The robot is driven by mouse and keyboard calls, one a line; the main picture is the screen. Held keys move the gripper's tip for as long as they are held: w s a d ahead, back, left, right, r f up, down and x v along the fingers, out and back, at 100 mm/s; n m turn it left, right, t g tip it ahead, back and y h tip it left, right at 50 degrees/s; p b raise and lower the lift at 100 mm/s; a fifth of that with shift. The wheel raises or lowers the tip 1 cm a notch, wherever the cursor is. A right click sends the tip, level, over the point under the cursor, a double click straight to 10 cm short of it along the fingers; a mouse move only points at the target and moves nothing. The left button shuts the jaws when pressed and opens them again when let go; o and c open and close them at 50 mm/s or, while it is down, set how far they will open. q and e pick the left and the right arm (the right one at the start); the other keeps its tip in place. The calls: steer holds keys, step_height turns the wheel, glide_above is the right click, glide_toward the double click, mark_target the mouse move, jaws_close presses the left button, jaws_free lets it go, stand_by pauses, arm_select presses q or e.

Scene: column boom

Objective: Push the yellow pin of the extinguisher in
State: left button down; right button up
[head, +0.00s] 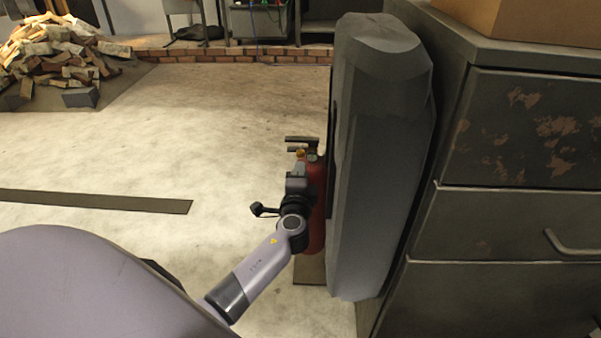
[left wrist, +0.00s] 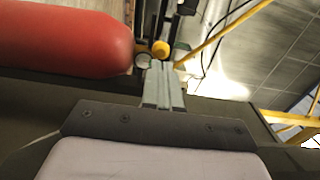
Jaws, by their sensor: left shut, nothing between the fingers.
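The red extinguisher (head: 317,212) stands upright, partly hidden behind my left arm and a tall grey block. Its dark handle (head: 302,143) is at the top, with the small yellow pin (head: 299,153) just below. My left gripper (head: 298,170) is at the extinguisher's upper part, just below the pin. In the left wrist view the red cylinder (left wrist: 65,42) lies at the upper left. There the fingers (left wrist: 162,72) are shut with nothing between them, and their tips are close to the yellow pin (left wrist: 160,49). I cannot tell whether they touch it. My right gripper is out of view.
The tall grey block (head: 382,150) stands close on the right of the extinguisher. Beyond it is a worn dark drawer cabinet (head: 510,200). The floor (head: 220,130) to the left is open, with a rubble pile (head: 60,60) at the far left.

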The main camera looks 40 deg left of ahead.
arm_select(q)
steer(key=p+v, duration=0.1)
steer(key=v, duration=0.9)
steer(key=shift+d+p, duration=0.2)
steer(key=shift+p, duration=0.1)
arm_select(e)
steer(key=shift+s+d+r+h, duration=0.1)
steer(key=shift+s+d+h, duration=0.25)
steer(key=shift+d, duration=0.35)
